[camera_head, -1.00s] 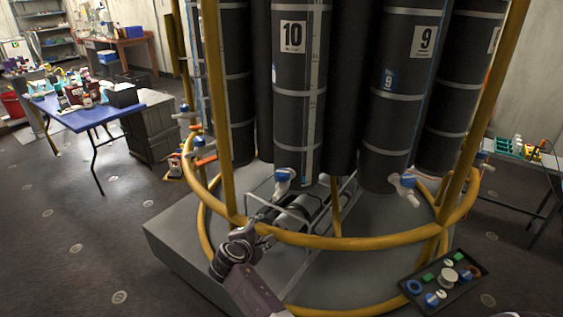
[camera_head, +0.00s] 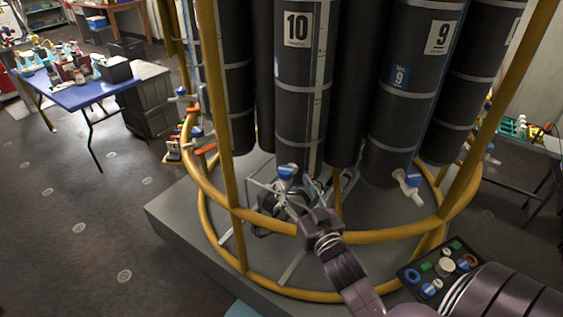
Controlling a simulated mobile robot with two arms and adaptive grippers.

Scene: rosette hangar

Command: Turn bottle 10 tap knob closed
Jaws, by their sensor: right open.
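Bottle 10 (camera_head: 298,100) is a tall dark cylinder hanging in the rosette, with a white label reading 10. Its tap has a blue knob (camera_head: 287,171) at the bottle's lower end. My right gripper (camera_head: 291,192) is open, just below and around the tap's lower part. Whether the fingers touch the tap is hard to tell at this size. The white tap body is mostly hidden among the fingers. My left gripper is not in view.
The yellow ring rail (camera_head: 380,236) crosses in front of the taps, and my right arm passes over it. Bottle 9 (camera_head: 405,100) hangs to the right with its own tap (camera_head: 408,182). A black parts tray (camera_head: 412,277) lies at lower right. A blue table (camera_head: 90,95) stands at left.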

